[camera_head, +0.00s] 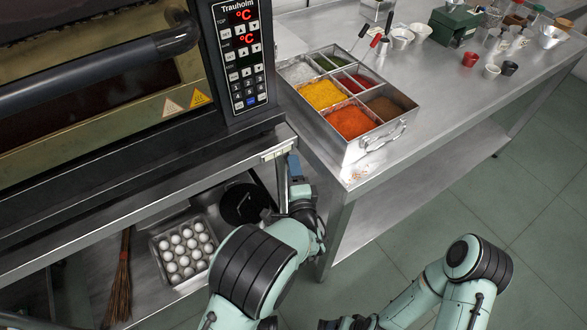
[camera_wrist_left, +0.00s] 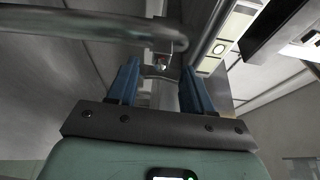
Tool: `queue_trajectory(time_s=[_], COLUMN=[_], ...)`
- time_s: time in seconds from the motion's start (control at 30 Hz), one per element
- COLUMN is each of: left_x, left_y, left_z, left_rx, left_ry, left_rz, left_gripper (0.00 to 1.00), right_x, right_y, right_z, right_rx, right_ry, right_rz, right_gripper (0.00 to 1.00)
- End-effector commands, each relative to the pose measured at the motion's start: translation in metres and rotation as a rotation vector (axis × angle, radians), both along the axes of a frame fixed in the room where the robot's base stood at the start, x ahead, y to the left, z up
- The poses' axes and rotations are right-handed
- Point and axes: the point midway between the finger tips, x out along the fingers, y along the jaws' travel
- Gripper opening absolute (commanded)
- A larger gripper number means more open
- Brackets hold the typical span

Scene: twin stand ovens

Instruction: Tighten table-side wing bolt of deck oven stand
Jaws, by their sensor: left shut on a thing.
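The deck oven (camera_head: 130,90) stands at the left in the head view, on a grey metal stand (camera_head: 150,205). My left gripper (camera_head: 293,168) is at the stand's table-side corner, in the gap beside the table. In the left wrist view its two blue fingers (camera_wrist_left: 161,78) stand apart on either side of a small metal piece, the wing bolt (camera_wrist_left: 160,72), and are shut on it. The bolt is hidden by my gripper in the head view. My right gripper (camera_head: 345,322) is low at the bottom edge, and its fingers are not clear.
The steel table (camera_head: 440,100) at the right carries a tray of coloured powders (camera_head: 360,150) close to my left gripper. An egg tray (camera_head: 160,255) and a brush (camera_head: 122,275) are on the stand's lower shelf. Green floor (camera_head: 530,200) is free at the right.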

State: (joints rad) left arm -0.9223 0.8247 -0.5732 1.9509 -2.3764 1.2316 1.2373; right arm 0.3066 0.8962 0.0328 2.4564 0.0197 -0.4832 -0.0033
Motion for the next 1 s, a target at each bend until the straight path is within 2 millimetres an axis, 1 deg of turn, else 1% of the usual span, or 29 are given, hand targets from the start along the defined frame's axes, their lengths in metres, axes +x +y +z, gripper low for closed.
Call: queue_trajectory(time_s=[0.4,0.43,0.47,0.5,0.83,0.93,1.0], left_x=[-0.001,-0.001,-0.001,-0.001,-0.003,-0.012,-0.024], left_y=[-0.001,-0.001,-0.001,-0.001,-0.001,-0.003,-0.006], left_z=[0.000,-0.001,0.000,0.000,0.000,0.000,0.001], left_rx=[0.005,0.005,0.005,0.005,0.004,0.003,0.004], left_ry=[0.005,0.005,0.005,0.005,0.004,0.007,0.006], left_rz=[-0.001,-0.001,-0.001,-0.001,-0.001,-0.001,-0.003], left_gripper=[0.20,0.60,0.70,0.77,0.77,0.77,0.77], right_x=[-0.001,-0.001,-0.001,-0.001,-0.001,-0.002,-0.003], right_y=[0.001,0.001,0.001,0.000,0.000,0.001,0.001], right_z=[0.001,0.001,0.000,0.000,0.001,0.002,0.003], right_rx=[0.001,0.001,0.001,0.001,0.001,0.002,0.003], right_ry=[0.004,0.004,0.004,0.004,0.003,0.005,0.008], right_rz=[0.001,0.001,0.001,0.001,0.001,0.002,0.003], right_gripper=[0.74,0.74,0.74,0.74,0.74,0.74,0.74])
